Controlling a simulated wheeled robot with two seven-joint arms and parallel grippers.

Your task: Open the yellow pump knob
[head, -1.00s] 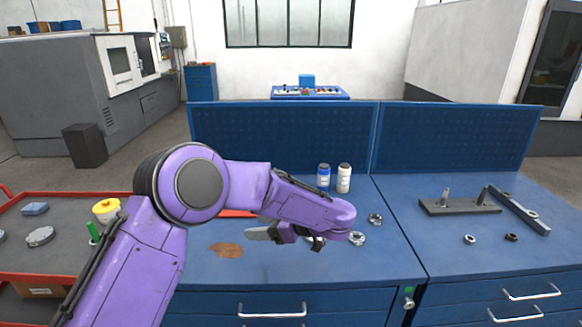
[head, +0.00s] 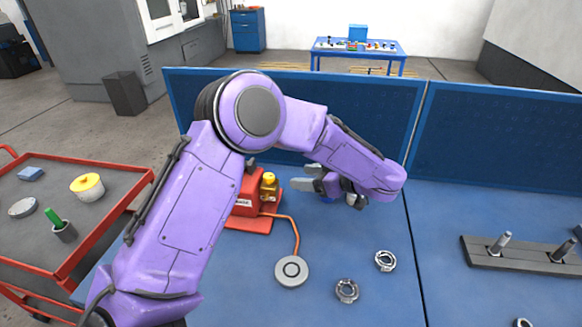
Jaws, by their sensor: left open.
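The yellow pump knob (head: 268,181) sits on a red pump (head: 243,196) on the blue bench, partly hidden behind my left arm. My left gripper (head: 303,180) is open, its grey fingers pointing left toward the knob. In the picture the fingertips lie just right of the knob with a small gap, and nothing shows between them. My right gripper is not in view.
An orange cable runs from the pump to a round grey disc (head: 292,271). Two metal rings (head: 346,290) (head: 385,260) lie on the bench. A blue back panel (head: 345,108) stands behind. A red cart (head: 130,207) is at left.

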